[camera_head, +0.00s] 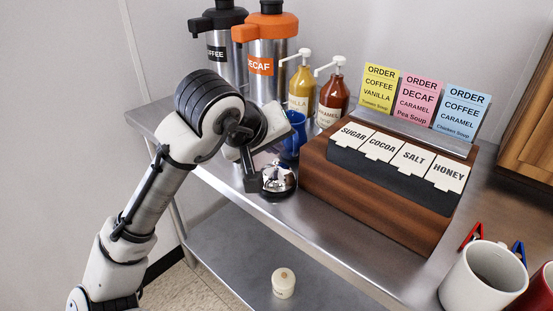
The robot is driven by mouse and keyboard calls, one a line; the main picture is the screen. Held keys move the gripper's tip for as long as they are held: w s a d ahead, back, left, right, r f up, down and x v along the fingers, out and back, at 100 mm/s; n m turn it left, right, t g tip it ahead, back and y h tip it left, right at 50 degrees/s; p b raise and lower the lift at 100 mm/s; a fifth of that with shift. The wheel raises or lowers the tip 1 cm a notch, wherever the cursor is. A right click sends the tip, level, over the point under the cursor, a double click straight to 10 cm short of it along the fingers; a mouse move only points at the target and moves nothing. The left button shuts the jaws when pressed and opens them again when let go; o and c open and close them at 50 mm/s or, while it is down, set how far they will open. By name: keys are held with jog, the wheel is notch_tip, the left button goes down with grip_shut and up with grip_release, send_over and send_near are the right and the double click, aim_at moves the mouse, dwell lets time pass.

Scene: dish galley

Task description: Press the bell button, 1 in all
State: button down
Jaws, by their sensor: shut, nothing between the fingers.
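The bell (278,180) is a shiny silver dome on a dark base, near the front edge of the steel counter, left of the wooden box. My gripper (252,186) points down right beside the bell's left side. Its fingers look shut and empty. The bell's button at the top is small and partly hidden by my gripper, and I cannot tell whether the fingers touch the bell.
A blue cup (294,136) stands just behind the bell. The wooden box (375,208) with labelled cards is close on the right. Coffee (222,50) and decaf (266,62) dispensers and two pump bottles stand behind. White mug (482,280) is front right.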

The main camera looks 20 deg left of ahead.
jog(key=shift+f, duration=0.15)
jog(key=shift+f, duration=0.3)
dwell(0.3)
jog(key=shift+f+b, duration=0.5)
dwell(0.6)
dwell(0.3)
jog(key=shift+r+p, duration=0.95)
jog(key=shift+p, duration=0.05)
notch_tip(320, 180, up, 5)
jog(key=p, duration=0.4)
jog(key=shift+p, duration=0.35)
